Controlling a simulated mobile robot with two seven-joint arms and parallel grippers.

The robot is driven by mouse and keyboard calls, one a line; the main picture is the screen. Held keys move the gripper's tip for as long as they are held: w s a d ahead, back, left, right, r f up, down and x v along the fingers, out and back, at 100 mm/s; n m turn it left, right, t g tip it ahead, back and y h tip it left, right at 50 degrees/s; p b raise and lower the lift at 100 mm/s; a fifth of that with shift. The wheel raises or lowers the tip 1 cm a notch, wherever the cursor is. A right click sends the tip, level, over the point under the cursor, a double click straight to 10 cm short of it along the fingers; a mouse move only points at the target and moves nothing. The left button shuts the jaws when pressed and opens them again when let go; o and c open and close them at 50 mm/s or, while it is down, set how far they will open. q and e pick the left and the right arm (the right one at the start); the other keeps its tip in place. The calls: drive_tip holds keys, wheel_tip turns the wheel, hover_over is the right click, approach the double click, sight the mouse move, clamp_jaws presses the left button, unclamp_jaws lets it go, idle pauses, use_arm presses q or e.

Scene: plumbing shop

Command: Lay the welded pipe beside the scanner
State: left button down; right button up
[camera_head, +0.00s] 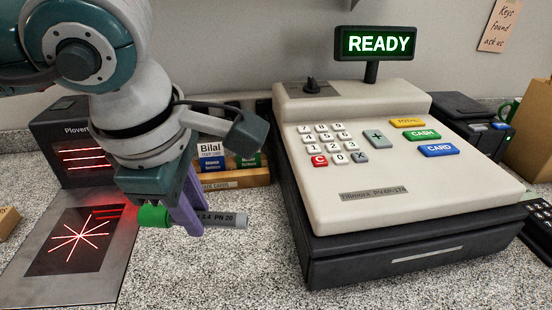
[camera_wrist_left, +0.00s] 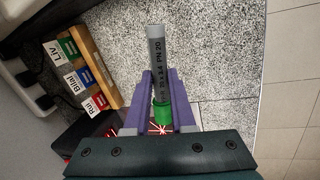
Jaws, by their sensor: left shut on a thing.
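The welded pipe is a grey printed tube (camera_head: 228,220) with a green end piece (camera_head: 153,215). My left gripper (camera_head: 186,214) is shut on it, its purple fingers either side. The pipe lies roughly level in the head view, green end left. In the left wrist view the grey tube (camera_wrist_left: 157,58) points away past the fingers, with the green piece (camera_wrist_left: 162,112) between them. The scanner (camera_head: 75,130) is a dark upright box with red lines, with a flat scan plate (camera_head: 45,275) bearing a red star in front. The pipe is near the plate's right side.
A large cash register (camera_head: 410,185) with a READY display (camera_head: 378,42) stands right of the pipe. A wooden card rack (camera_head: 240,181) is behind the gripper. Speckled counter (camera_head: 205,275) is clear between scan plate and register.

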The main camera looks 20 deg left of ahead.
use_arm(q)
drive_tip(key=f, duration=0.1)
drive_tip(key=f+n+b, duration=0.1)
drive_tip(key=w+f+n+b, duration=0.1)
drive_tip(key=f, duration=0.1)
drive_tip(key=shift+a+y, duration=0.25)
drive_tip(key=shift+y, duration=0.15)
use_arm(e)
wheel_tip(320, 180, down, 4)
drive_tip(key=shift+d+f, duration=0.1)
use_arm(q)
drive_tip(key=shift+f+b, duration=2.1)
drive_tip(key=shift+f, duration=0.5)
drive_tip(key=shift+f+b, duration=1.25)
drive_tip(key=shift+f, duration=0.05)
use_arm(e)
wheel_tip(320, 180, down, 6)
drive_tip(key=shift+f, duration=0.1)
use_arm(q)
drive_tip(key=c, duration=0.7)
unclamp_jaws()
